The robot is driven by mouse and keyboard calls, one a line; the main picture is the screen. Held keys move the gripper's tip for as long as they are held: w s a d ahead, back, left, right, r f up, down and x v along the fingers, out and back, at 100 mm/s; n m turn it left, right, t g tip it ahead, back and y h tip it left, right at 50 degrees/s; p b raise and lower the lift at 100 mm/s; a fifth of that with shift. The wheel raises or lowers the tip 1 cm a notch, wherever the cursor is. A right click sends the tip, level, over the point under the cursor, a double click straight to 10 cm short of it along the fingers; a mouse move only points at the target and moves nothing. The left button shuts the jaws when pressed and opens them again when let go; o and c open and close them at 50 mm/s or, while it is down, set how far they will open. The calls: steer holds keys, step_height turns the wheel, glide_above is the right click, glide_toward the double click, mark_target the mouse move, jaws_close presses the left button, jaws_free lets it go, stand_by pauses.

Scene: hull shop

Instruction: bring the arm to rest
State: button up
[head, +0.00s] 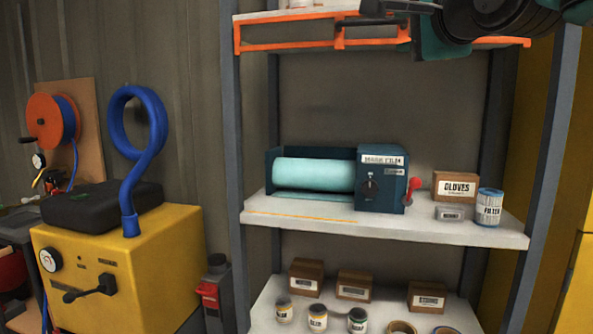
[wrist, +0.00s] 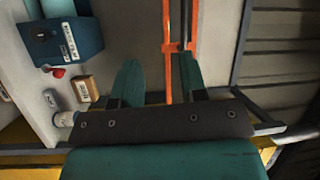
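My gripper (wrist: 158,75) shows in the wrist view with its two teal fingers spread apart. An orange rail (wrist: 178,45) lies beyond and between them; I see nothing clamped, and cannot tell the depth between rail and fingers. In the head view my gripper (head: 412,28) is at the upper right, in front of the orange-edged upper shelf (head: 290,37), partly cut off by the top of the picture. My arm comes in from the top right.
The middle shelf (head: 300,217) holds a blue mask film dispenser (head: 383,180), a gloves box (head: 455,187) and a filter can (head: 488,207). Grey posts (head: 243,170) flank the shelves. A yellow machine (head: 120,270) with a blue hose (head: 113,125) stands left.

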steer(key=s+a+f+n+g+y+p, duration=0.15)
steer(key=s+a+f+n+g, duration=0.3)
steer(key=f, duration=0.65)
steer(key=s+a+f+n+g+y+p, duration=0.1)
steer(key=s+f+n+g+p, duration=0.25)
steer(key=f+n+g, duration=0.4)
steer(key=s+f+n+g, duration=0.3)
steer(key=s+f+n, duration=0.2)
steer(key=s, duration=0.3)
steer(key=s+f+n+g+p, duration=0.1)
steer(key=s+f+n+g, duration=0.2)
steer(key=s+f+n, duration=0.2)
steer(key=s+f, duration=0.2)
steer(key=s, duration=0.1)
steer(key=shift+s+g, duration=0.25)
steer(key=shift+g, duration=0.15)
